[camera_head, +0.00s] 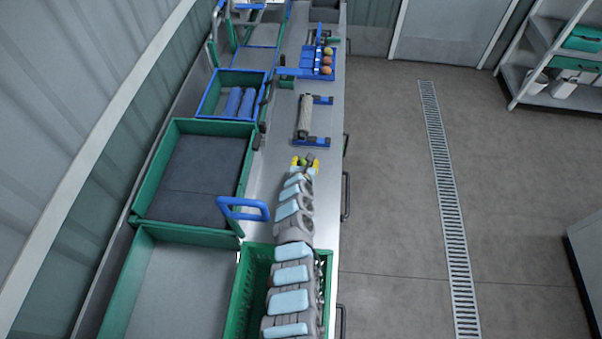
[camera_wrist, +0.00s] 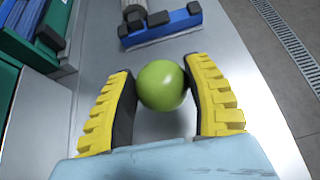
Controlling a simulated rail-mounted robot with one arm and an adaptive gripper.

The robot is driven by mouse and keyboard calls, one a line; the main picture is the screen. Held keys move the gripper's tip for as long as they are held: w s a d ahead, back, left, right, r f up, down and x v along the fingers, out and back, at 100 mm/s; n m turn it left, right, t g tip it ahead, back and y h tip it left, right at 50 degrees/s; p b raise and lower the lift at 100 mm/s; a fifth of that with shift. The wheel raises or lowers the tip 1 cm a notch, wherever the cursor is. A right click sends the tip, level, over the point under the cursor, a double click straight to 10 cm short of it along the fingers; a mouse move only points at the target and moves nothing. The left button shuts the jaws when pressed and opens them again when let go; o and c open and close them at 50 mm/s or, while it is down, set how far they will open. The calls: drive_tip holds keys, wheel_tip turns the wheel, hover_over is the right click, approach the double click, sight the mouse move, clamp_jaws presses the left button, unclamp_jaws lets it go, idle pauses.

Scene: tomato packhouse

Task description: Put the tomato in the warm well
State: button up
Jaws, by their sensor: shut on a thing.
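A green tomato (camera_wrist: 161,85) sits between the two yellow ribbed fingers of my gripper (camera_wrist: 161,72) in the wrist view. The gripper is shut on it, over the grey counter. In the head view my gripper (camera_head: 305,164) is small, with a bit of green tomato (camera_head: 307,160) at its tips. I cannot tell which place is the warm well.
A grey roller on a blue stand (camera_head: 305,115) lies just beyond my gripper; it shows in the wrist view (camera_wrist: 160,25). Green crates (camera_head: 190,127) line the left side. A green basket (camera_head: 243,290) stands under my arm. Bare counter (camera_head: 275,150) lies left of my gripper.

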sight(302, 164)
drive_tip(key=shift+w+a+f+b, duration=0.3)
drive_tip(key=shift+a+f+b, duration=0.05)
drive_tip(key=shift+f+b, duration=0.3)
drive_tip(key=shift+w+a+f+b, duration=0.3)
drive_tip(key=shift+a+f+b, duration=0.05)
drive_tip(key=shift+f+b, duration=0.3)
drive_tip(key=shift+w+a+f+b, duration=0.1)
drive_tip(key=shift+f+b, duration=1.15)
drive_tip(key=shift+f, duration=0.2)
drive_tip(key=shift+f, duration=0.2)
drive_tip(key=o, duration=0.9)
